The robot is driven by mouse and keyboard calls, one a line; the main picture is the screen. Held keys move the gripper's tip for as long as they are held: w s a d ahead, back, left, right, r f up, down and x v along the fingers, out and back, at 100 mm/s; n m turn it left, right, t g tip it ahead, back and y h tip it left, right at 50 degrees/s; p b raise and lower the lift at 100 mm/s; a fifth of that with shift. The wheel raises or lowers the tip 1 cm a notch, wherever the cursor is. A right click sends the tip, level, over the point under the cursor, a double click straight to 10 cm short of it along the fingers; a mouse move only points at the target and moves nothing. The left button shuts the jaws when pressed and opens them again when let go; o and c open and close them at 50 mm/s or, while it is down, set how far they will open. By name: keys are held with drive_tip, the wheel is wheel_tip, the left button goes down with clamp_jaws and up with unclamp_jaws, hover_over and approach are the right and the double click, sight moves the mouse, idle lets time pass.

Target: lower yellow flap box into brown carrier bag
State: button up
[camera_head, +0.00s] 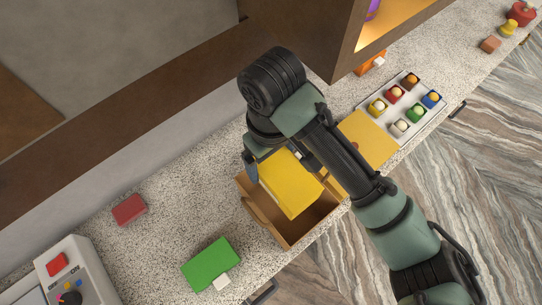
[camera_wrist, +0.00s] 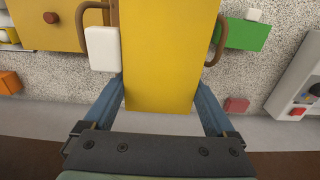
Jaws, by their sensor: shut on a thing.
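The yellow flap box (camera_head: 292,187) is held by my gripper (camera_head: 277,163) over the mouth of the open brown carrier bag (camera_head: 296,238). In the wrist view the box (camera_wrist: 170,55) stands between my two fingers, and a white tab (camera_wrist: 102,48) shows beside it. The fingers are shut on its sides. The bag's brown handles (camera_wrist: 216,45) show on both sides of the box in the wrist view. The box overlaps the bag's opening; how deep its lower end sits is hidden. My arm covers part of the bag's right side.
A green box (camera_head: 211,263) and a red block (camera_head: 129,209) lie left of the bag. A yellow panel (camera_head: 372,138) and a white tray (camera_head: 425,119) of small coloured items stand right. An orange box (camera_head: 371,62) is behind. A cabinet (camera_head: 300,35) overhangs the counter's back.

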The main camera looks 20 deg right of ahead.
drive_tip(key=shift+f, duration=0.35)
idle(0.4)
drive_tip(key=shift+f+b, duration=0.95)
drive_tip(key=shift+b, duration=0.1)
drive_tip(key=shift+f+b, duration=0.95)
drive_tip(key=shift+f, duration=0.25)
drive_tip(key=shift+f, duration=0.1)
drive_tip(key=shift+f+b, duration=1.05)
drive_tip(key=shift+f, duration=0.1)
drive_tip(key=shift+f, duration=0.1)
